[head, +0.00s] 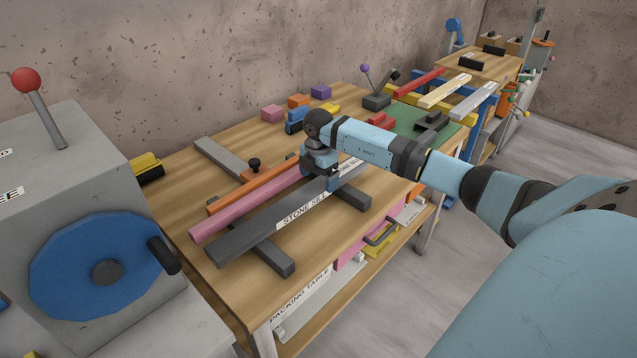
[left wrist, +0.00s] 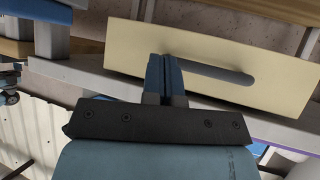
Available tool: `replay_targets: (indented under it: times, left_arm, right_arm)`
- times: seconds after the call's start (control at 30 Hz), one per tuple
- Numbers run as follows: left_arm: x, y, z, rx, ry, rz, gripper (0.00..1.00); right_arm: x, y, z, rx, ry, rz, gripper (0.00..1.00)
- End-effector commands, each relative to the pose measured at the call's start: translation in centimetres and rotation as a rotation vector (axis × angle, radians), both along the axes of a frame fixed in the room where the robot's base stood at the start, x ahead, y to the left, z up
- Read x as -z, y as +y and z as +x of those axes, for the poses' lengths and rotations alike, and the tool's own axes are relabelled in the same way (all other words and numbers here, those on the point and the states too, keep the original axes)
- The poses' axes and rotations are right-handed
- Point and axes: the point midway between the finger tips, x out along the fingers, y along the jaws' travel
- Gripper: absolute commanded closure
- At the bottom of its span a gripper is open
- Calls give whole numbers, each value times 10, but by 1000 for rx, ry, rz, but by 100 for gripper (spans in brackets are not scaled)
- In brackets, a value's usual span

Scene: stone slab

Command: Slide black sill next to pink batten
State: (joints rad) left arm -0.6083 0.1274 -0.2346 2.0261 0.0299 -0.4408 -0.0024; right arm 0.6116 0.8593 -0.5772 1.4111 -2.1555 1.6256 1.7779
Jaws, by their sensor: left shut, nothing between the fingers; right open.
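The black sill (head: 245,232), with a white "STONE SILL" label, lies slantwise on the packing table across dark cross bars (head: 270,256). The pink batten (head: 232,212) lies just behind it, roughly parallel, with a narrow gap visible at the near left end. My right gripper (head: 322,175) is open and low over the far right part of the sill, hiding a piece of it and the batten's far end. I cannot tell whether its fingers touch the sill. My left gripper (left wrist: 165,68) is shut and empty in the left wrist view, in front of a cream drawer front (left wrist: 215,62).
Several coloured blocks (head: 298,101) stand at the back. A grey machine with a blue wheel (head: 70,275) stands left. The table's front left corner is clear.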

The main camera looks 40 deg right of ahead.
Motion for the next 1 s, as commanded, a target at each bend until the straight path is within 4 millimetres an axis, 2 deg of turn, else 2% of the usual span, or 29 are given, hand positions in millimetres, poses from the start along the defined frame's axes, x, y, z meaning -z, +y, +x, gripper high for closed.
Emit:
replay_targets:
  times: [0.2,0.43,0.6,1.0]
  left_arm:
    - [-1,1,0,0,-2,0,100]
    - [-1,1,1,0,-3,1,100]
    - [-1,1,1,-1,-2,0,100]
    - [0,0,1,-2,-1,-1,100]
  right_arm:
    - [-53,0,1,-1,-5,-1,7]
    - [-93,0,0,1,-2,0,7]
    - [-105,0,0,1,-1,1,7]
    - [-106,0,0,1,0,1,7]
